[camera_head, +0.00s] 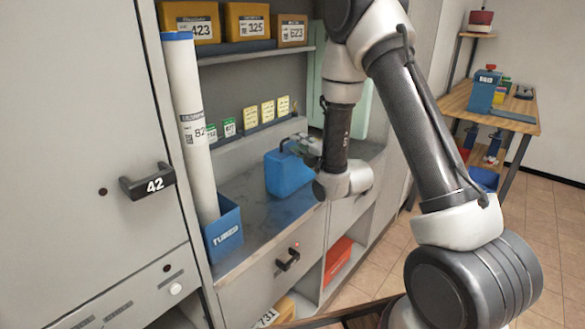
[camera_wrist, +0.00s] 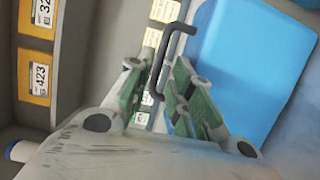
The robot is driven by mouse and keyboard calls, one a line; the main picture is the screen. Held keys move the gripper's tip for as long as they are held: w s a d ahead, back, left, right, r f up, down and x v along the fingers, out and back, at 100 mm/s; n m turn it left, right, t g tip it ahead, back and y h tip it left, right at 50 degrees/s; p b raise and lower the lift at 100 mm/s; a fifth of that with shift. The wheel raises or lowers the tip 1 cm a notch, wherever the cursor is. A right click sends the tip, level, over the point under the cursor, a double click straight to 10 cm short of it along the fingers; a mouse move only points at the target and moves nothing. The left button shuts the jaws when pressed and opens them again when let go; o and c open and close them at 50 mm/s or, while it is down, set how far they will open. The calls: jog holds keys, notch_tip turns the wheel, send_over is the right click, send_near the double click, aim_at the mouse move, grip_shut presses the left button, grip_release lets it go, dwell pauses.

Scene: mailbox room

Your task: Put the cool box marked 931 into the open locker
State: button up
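A blue cool box (camera_head: 287,174) stands on the grey counter, and it fills the upper right of the wrist view (camera_wrist: 250,65). Its dark handle (camera_wrist: 178,38) rises from its side nearest the fingers. No number shows on the faces in view. My gripper (camera_head: 305,147) is at the top right of the box, partly hidden by my arm. In the wrist view its green-padded fingers (camera_wrist: 157,75) are apart, with part of the handle between them; I cannot tell whether they touch it. A locker door marked 42 (camera_head: 148,183) at the left looks shut. I cannot make out an open locker.
A tall white tube (camera_head: 190,125) stands in a blue holder (camera_head: 223,233) left of the box. Yellow numbered boxes (camera_head: 247,22) sit on the shelf above. A drawer handle (camera_head: 287,260) sticks out below the counter. A wooden table (camera_head: 510,105) stands at the right.

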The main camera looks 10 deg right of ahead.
jog(key=x, duration=0.6)
jog(key=shift+d, duration=0.1)
jog(key=shift+c, duration=0.3)
grip_shut()
